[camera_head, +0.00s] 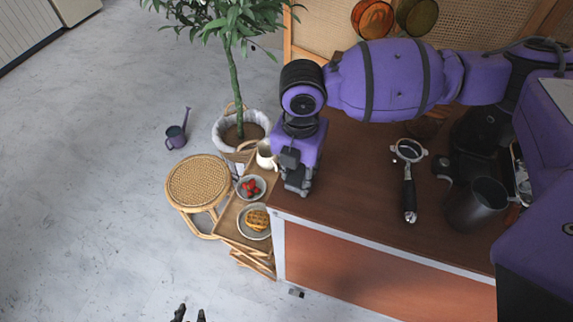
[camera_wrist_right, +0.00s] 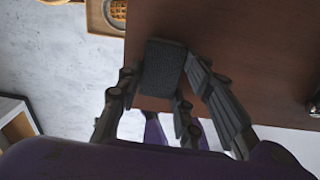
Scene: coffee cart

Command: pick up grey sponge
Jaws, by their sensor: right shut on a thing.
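The grey sponge (camera_wrist_right: 163,66) shows in the right wrist view as a dark grey block between my right gripper's fingers, near the counter's edge. My right gripper (camera_wrist_right: 166,80) is shut on it. In the head view my right gripper (camera_head: 298,182) points down at the left end of the brown counter, and the sponge is hidden there. My left gripper (camera_head: 189,316) shows only as two dark fingertips at the bottom edge of the head view. They are apart with nothing visible between them.
A portafilter (camera_head: 409,180) and a dark metal pitcher (camera_head: 478,204) are on the brown counter (camera_head: 350,200). Left of it, a wooden cart holds a waffle plate (camera_head: 256,221), a strawberry bowl (camera_head: 250,187) and a cream jug (camera_head: 265,155). A rattan stool (camera_head: 197,182) and potted plant stand beyond.

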